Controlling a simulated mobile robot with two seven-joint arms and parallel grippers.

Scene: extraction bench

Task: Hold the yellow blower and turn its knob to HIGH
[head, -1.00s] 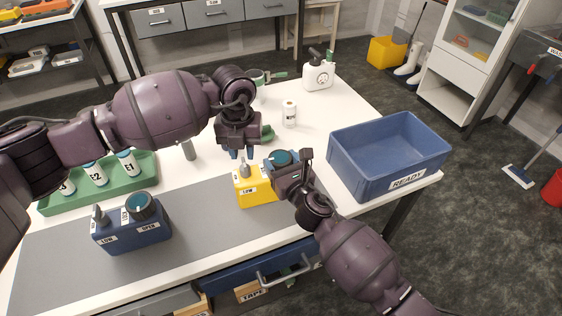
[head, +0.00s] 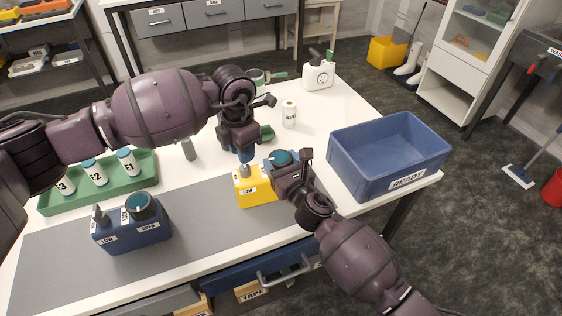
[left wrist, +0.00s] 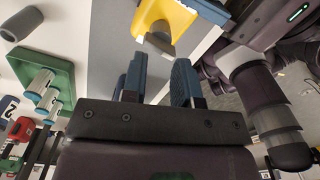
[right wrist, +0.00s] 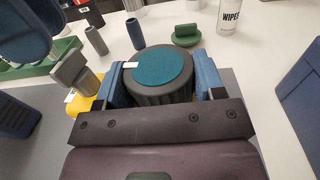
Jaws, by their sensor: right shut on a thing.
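The yellow blower (head: 257,193) stands on the grey mat with a LOW label on its front. A round dark part with a teal top (right wrist: 160,72) is on its right side, and my right gripper (head: 283,162) is shut around it. The grey knob (head: 246,171) is on the blower's left; it shows in the left wrist view (left wrist: 157,43) and the right wrist view (right wrist: 74,73). My left gripper (left wrist: 157,78) is open just above the knob, its fingers apart and not visibly touching it. The knob's dial marks are not readable.
A blue device (head: 132,235) with a similar knob stands left on the mat (head: 200,225). A green rack (head: 136,183) with labelled bottles is behind it. A blue READY bin (head: 385,170) is at right. A WIPES canister (head: 289,114) and small green part (head: 266,133) are behind.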

